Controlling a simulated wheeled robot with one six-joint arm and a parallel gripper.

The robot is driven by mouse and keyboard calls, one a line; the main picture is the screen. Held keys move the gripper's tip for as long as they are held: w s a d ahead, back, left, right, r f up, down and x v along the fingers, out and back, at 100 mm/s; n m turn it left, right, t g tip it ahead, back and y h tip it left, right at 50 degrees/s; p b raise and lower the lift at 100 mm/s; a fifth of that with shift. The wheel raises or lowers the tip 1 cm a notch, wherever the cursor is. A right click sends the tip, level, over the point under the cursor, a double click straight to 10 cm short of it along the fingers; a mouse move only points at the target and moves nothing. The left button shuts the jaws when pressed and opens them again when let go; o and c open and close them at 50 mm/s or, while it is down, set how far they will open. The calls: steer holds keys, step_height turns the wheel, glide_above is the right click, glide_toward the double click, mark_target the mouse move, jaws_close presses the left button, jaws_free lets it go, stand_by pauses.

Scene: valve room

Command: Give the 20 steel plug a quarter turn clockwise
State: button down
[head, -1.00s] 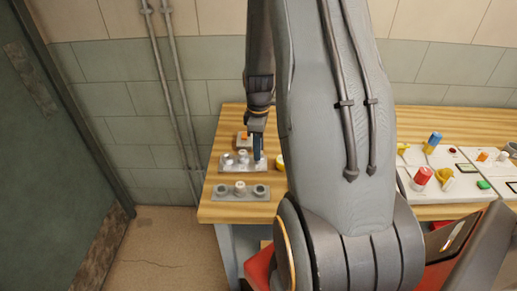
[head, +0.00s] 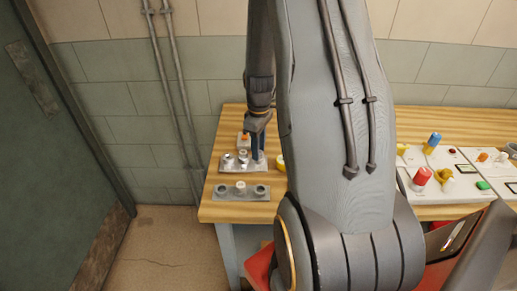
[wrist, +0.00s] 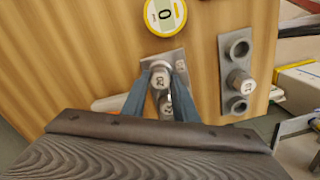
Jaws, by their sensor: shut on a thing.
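The steel plug marked 20 (wrist: 160,78) stands in a grey plate (head: 222,168) on the wooden bench. In the wrist view its numbered top shows between the two blue-grey fingers of my gripper (wrist: 163,75), which is shut on it. In the head view my gripper (head: 257,155) stands over the right end of that plate and hides this plug. Another steel plug (wrist: 165,105) shows just below it in the wrist view, partly between the fingers. The head view shows the plate's other plugs to the left of my gripper.
A second grey plate (head: 241,193) with a middle plug and open sockets lies nearer the bench's front edge. A yellow round gauge reading 0 (wrist: 165,14) is close to the gripped plug. Panels with coloured knobs are at right.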

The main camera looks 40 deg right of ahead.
steer(key=shift+s+f, duration=0.1)
steer(key=shift+m, duration=1.5)
steer(key=shift+s, duration=0.1)
steer(key=shift+f+m+p, duration=0.1)
steer(key=shift+m+p, duration=0.4)
steer(key=shift+m, duration=1)
steer(key=c, duration=1.3)
jaws_free()
steer(key=shift+a, duration=0.1)
steer(key=shift+c, duration=0.2)
steer(key=shift+d, duration=0.25)
steer(key=shift+a, duration=0.1)
